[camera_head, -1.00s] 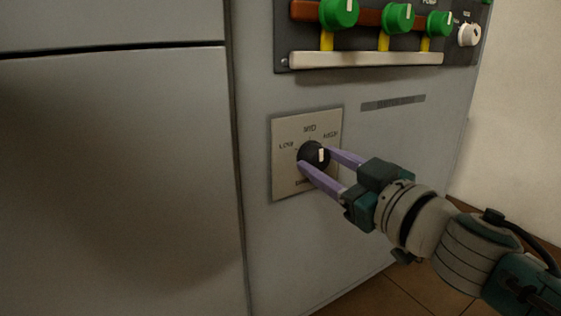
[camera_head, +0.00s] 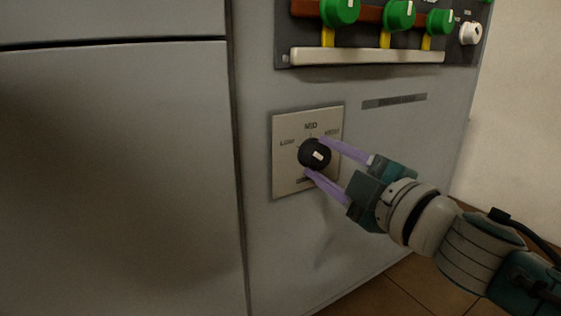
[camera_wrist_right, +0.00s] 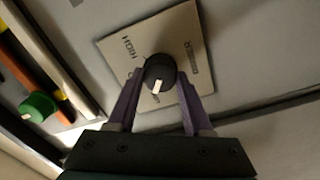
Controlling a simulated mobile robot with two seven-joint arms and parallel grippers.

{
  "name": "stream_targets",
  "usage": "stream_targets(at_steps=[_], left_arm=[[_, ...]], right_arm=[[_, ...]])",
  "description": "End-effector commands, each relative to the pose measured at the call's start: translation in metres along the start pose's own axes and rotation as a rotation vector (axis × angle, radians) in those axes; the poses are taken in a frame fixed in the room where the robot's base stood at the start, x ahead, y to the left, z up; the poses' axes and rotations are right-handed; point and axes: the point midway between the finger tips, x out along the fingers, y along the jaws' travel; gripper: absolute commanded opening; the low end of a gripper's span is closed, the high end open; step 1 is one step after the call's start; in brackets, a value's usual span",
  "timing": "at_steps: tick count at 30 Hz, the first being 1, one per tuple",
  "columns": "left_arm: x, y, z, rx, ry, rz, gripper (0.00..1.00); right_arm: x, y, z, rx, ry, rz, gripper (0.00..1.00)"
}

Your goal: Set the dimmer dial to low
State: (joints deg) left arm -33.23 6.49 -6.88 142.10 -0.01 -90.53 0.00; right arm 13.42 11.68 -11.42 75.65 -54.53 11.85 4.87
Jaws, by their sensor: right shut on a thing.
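The dimmer dial (camera_head: 314,154) is a round black knob with a white mark, set on a square beige plate (camera_head: 285,178) on the grey cabinet. The plate reads LOW at left, MID at top and HIGH at right. The white mark is tilted on the knob's face; I cannot tell which label it points to. My right gripper (camera_head: 315,158) has its two purple fingers shut on the dial, one at its upper right and one below. In the right wrist view the dial (camera_wrist_right: 160,70) sits between both fingertips. My left gripper is not in view.
Above the plate is a dark panel (camera_head: 370,47) with several green knobs (camera_head: 399,14), a white knob (camera_head: 470,33) and a pale bar (camera_head: 365,57). A slotted strip (camera_head: 394,101) lies below it. A cabinet seam runs to the left of the plate. Tiled floor shows at lower right.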

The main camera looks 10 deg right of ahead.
Motion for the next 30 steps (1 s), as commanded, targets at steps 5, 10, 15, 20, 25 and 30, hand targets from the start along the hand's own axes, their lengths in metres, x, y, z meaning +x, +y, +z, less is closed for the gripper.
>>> stream_targets(at_steps=[5,10,15,20,25,30], left_arm=[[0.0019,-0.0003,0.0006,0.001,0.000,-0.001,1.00],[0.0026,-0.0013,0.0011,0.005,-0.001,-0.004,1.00],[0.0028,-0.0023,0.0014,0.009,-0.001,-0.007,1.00],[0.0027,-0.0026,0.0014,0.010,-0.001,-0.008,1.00],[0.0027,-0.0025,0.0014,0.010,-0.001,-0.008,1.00],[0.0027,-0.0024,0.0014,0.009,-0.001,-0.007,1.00]], right_arm=[[-0.0002,-0.0007,0.0009,-0.086,0.001,-0.001,0.00],[-0.0002,-0.0006,0.0008,-0.133,0.002,0.000,0.00],[-0.0002,-0.0004,0.0008,-0.152,0.003,0.000,0.00],[-0.0002,-0.0004,0.0007,-0.156,0.003,0.000,0.00],[-0.0002,-0.0003,0.0007,-0.156,0.003,0.000,0.00],[-0.0002,-0.0003,0.0006,-0.155,0.003,0.000,0.66]])
